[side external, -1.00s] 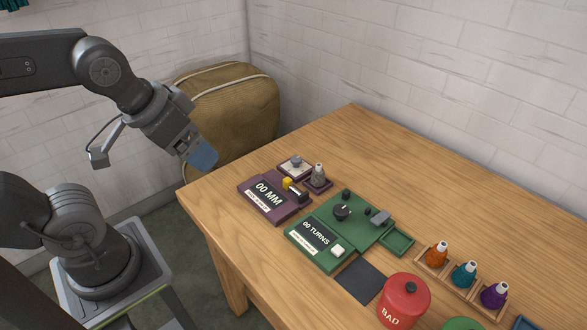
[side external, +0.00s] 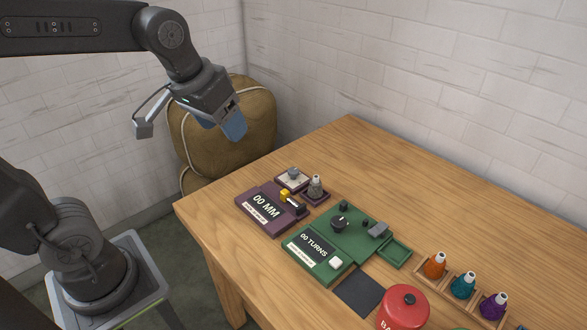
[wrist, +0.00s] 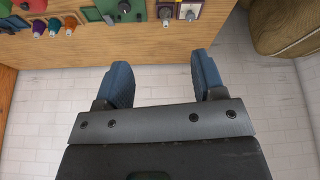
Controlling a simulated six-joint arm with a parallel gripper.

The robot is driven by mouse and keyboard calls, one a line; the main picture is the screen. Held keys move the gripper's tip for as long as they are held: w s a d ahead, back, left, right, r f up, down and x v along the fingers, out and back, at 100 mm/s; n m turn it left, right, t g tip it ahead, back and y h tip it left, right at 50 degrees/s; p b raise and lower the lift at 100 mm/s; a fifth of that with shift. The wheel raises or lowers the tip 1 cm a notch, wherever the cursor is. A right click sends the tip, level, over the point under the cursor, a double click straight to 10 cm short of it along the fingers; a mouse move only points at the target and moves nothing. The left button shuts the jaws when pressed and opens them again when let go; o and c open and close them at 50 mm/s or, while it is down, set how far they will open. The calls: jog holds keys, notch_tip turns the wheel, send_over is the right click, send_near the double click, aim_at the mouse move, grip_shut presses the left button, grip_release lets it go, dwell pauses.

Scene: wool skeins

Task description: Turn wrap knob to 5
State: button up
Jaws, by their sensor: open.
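The green winder panel (side external: 322,253) sits on the wooden table with a black display reading "00 TURNS" (side external: 317,247) and a white button (side external: 336,262). A black round knob (side external: 339,223) with a pale mark stands on the panel; I cannot read any numbers around it. In the wrist view the green panel (wrist: 98,16) shows at the top edge, with a dark knob (wrist: 124,6) partly at the border. My gripper (side external: 226,128) hangs in the air beyond the table's left corner, well away from the panel. Its blue fingers (wrist: 159,84) are apart and empty.
A purple device reading "00 MM" (side external: 265,206) and a small grey cone (side external: 316,186) stand left of the panel. A red "BAD" canister (side external: 403,308) and a wooden rack of coloured cones (side external: 463,284) lie right. A brown bale (side external: 250,130) stands behind the gripper.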

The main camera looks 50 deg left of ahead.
jog(key=w+a+f+n+g, duration=0.1)
jog(key=w+a+n+g, duration=0.15)
jog(key=w, duration=0.85)
jog(key=n+g, duration=0.2)
jog(key=n, duration=0.3)
send_over(293, 170)
notch_tip(293, 170, down, 17)
jog(key=shift+m, duration=0.25)
notch_tip(293, 170, down, 13)
jog(key=shift+f, duration=0.1)
jog(key=shift+c, duration=0.2)
jog(key=c, duration=0.9)
